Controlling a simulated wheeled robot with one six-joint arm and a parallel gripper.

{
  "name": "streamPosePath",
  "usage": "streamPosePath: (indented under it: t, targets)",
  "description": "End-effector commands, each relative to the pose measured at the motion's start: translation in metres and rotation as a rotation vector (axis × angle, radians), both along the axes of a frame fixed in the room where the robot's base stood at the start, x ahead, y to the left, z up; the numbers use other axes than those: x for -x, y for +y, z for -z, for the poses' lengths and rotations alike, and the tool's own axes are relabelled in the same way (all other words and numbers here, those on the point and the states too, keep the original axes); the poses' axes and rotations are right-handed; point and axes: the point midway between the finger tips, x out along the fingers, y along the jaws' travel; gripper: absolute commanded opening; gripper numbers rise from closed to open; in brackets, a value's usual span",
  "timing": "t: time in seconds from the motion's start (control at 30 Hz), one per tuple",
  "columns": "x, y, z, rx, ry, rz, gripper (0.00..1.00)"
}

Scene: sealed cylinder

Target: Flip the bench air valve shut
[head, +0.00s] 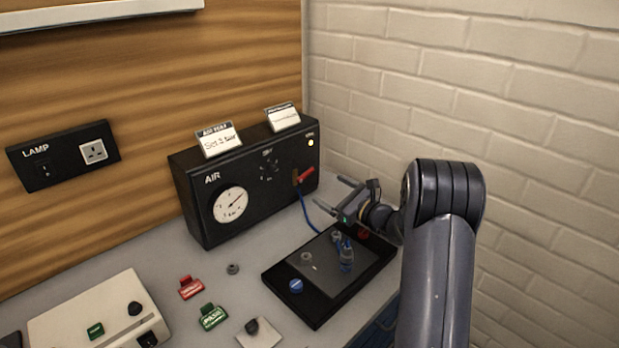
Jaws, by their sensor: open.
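The black AIR box (255,205) stands at the back of the bench against the wooden wall, with a round white gauge (230,205) on its front. The bench air valve's red lever (306,174) is at the right of its front face, slanting up to the right. A blue hose (303,210) runs down from below the lever. My gripper (328,190) is open and empty, its two fingers pointing left towards the box. It appears just right of and slightly below the lever; I see no contact, but the depth gap is hard to tell.
A black tray (274,281) with a blue-tinted cylinder (346,256) sits below my gripper. Red (191,287) and green (213,317) tags lie left of it. Two cards (219,140) stand on the box. A brick wall (520,100) closes the right side.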

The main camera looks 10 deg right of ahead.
Motion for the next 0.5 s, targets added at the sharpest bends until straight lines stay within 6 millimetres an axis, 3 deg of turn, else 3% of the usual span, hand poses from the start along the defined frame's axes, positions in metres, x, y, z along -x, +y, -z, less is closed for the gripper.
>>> streamPosePath:
  t: [0.3,0.5]
  targets:
    - [-0.05,0.035,-0.001,0.0,0.0,-0.002,0.85]
    - [-0.067,0.045,-0.001,-0.001,0.001,-0.001,0.85]
